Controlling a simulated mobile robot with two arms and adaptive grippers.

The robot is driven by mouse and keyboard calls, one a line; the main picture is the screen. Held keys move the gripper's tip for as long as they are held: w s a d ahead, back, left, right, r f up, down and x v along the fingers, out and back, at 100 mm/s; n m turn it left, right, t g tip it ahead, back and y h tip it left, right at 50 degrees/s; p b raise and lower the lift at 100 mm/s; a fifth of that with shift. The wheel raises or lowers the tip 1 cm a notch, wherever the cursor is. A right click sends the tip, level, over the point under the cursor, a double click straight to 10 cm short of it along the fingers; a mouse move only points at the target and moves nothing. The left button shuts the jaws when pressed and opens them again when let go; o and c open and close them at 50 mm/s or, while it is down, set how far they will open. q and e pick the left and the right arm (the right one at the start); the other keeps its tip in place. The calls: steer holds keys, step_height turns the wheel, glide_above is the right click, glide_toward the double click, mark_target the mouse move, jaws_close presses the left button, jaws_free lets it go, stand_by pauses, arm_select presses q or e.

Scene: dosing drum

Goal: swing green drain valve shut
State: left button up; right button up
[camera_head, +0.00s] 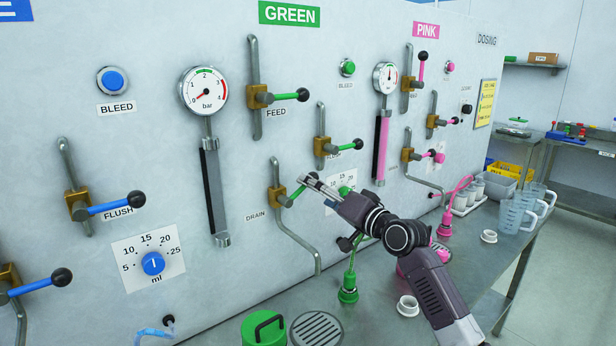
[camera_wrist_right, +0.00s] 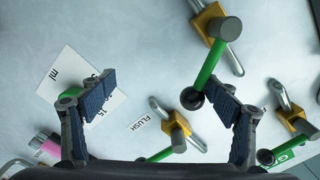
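The green drain valve (camera_head: 279,197) has a brass body on a grey pipe beside the DRAIN label (camera_head: 256,215). Its green lever (camera_head: 296,193) points right and slightly up in the head view, across the pipe. The gripper partly hides its end. In the right wrist view the lever (camera_wrist_right: 208,68) comes down from the top and ends in a black knob (camera_wrist_right: 192,98). My right gripper (camera_wrist_right: 163,90) is open, with the knob between its fingers, nearer the right-hand finger; contact is unclear. It also shows in the head view (camera_head: 318,188). My left gripper is not in view.
The green flush valve (camera_head: 322,146) and feed valve (camera_head: 262,97) sit above on the panel. The dose dial plate (camera_head: 345,184) is behind the right gripper. A green plug (camera_head: 348,290), a green-lidded container (camera_head: 264,328) and a drain grate (camera_head: 317,330) are below.

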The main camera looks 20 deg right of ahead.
steer(key=shift+f+b, duration=0.45)
steer(key=shift+f, duration=0.6)
steer(key=shift+d+f+b, duration=0.15)
steer(key=shift+f+b, duration=0.35)
steer(key=shift+s+a+r+p, duration=0.1)
steer(key=shift+a+r+p, duration=0.45)
steer(key=shift+p, duration=0.4)
steer(key=shift+d, duration=0.15)
